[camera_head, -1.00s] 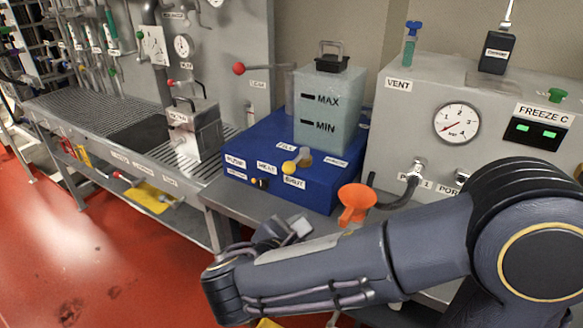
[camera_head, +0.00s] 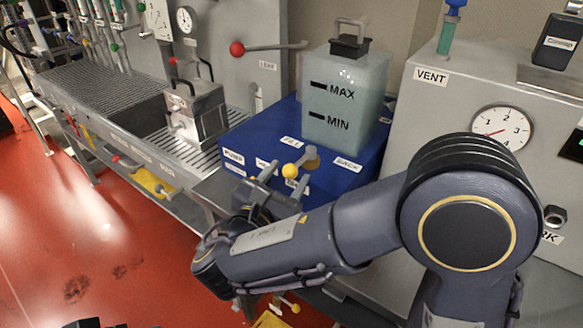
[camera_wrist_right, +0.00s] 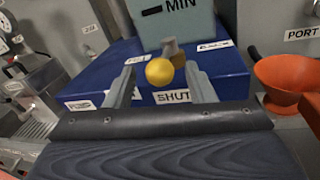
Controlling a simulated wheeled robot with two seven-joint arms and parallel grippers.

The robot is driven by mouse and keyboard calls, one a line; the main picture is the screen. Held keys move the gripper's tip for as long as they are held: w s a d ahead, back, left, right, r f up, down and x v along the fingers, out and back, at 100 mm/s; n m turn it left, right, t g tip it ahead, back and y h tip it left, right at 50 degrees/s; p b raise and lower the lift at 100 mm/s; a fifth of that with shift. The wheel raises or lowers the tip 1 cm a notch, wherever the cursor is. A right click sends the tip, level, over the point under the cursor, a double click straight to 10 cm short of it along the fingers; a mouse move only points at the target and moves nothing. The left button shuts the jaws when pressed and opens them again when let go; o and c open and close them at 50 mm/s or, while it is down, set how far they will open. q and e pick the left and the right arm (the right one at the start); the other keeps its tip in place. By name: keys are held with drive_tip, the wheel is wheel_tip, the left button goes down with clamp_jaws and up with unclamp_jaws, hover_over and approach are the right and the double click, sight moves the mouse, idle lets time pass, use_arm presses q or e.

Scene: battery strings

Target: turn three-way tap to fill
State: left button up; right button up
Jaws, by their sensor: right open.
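The three-way tap has a yellow ball knob (camera_head: 290,170) and a bronze body (camera_head: 311,158) on the front of a blue box (camera_head: 350,179). A FILL label (camera_head: 291,141) is on the box top. In the right wrist view, the yellow knob (camera_wrist_right: 159,71) is just above the SHUT label (camera_wrist_right: 173,97). My right gripper (camera_head: 284,182) is open at the tap. The right wrist view shows its fingers (camera_wrist_right: 160,80) on either side of the knob, with visible gaps. A dark piece at the head view's bottom left may be my left gripper.
A translucent tank (camera_head: 345,100) marked MAX and MIN stands on the blue box. An orange funnel (camera_wrist_right: 288,80) is right of the box in the wrist view. A red-knobbed lever (camera_head: 237,48) is behind. A grey gauge cabinet (camera_head: 440,110) stands at right.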

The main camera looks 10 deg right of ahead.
sight(300, 163)
drive_tip(key=shift+x, duration=1.2)
clamp_jaws()
